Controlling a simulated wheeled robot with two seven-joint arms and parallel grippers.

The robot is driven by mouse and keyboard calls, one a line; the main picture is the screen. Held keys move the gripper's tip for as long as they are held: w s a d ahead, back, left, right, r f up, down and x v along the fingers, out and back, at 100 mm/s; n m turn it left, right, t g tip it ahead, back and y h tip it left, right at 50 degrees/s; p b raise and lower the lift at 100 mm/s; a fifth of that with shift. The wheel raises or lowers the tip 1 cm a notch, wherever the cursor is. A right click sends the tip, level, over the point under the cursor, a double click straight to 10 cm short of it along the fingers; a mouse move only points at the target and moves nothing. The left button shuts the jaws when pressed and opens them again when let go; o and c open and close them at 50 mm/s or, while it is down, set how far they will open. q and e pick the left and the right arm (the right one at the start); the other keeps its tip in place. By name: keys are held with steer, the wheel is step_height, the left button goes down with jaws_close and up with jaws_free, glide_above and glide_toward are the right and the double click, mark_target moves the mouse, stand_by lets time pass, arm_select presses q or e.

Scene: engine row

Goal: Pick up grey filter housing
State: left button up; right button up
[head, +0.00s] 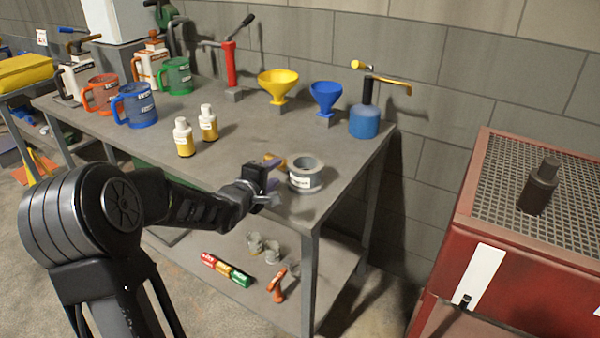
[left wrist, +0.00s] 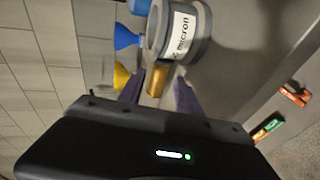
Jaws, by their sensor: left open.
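The grey filter housing (head: 306,173) is a short round ring-shaped part with a white label, on the near right part of the workbench top. In the left wrist view the housing (left wrist: 184,38) is just ahead of the fingertips, and its label reads "micron". A brass-coloured stub (left wrist: 157,80) shows on its near side, between the fingers. My left gripper (head: 271,180) is open, just left of the housing. Its purple fingers also show in the left wrist view (left wrist: 160,92), one either side of the stub. I cannot tell whether they touch it. My right gripper is not in view.
The grey workbench (head: 240,165) holds a yellow funnel (head: 279,84), a blue funnel (head: 325,97), a blue canister (head: 364,122), jugs and two bottles (head: 184,139) behind. Its lower shelf holds small parts. A red cabinet (head: 500,260) stands right, beyond a gap.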

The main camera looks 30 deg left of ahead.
mark_target(283, 166)
arm_select(q)
steer(key=shift+w, duration=0.2)
steer(key=x, duration=0.5)
steer(key=shift+w+f, duration=0.1)
steer(key=shift+f, duration=0.05)
stand_by(0.6)
jaws_close()
stand_by(1.1)
